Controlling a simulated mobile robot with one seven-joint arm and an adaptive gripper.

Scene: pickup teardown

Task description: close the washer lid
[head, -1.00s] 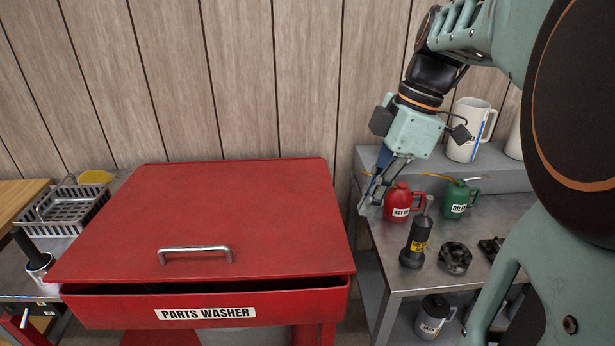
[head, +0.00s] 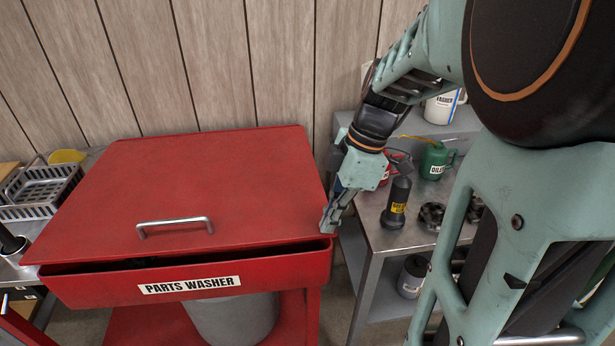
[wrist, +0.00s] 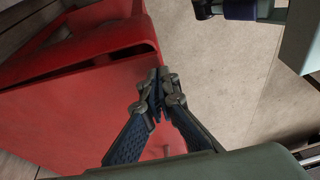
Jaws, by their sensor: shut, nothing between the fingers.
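The red washer lid (head: 190,190) lies tilted over the red parts washer (head: 290,265), with a dark gap between the lid's front edge and the tub rim. A silver handle (head: 174,226) sits near the lid's front edge. My gripper (head: 327,228) is shut and empty at the lid's front right corner. In the wrist view my gripper (wrist: 158,92) is beside the red lid corner (wrist: 110,32); I cannot tell whether it touches. The tub's inside is hidden.
A steel bench (head: 380,235) at right holds a black-and-yellow flashlight-like tool (head: 397,203), a green oiler (head: 437,160) and dark metal parts. A grey basket (head: 40,190) is at left. A grey bucket (head: 232,315) stands beneath the washer. Floor (wrist: 225,90) shows between washer and bench.

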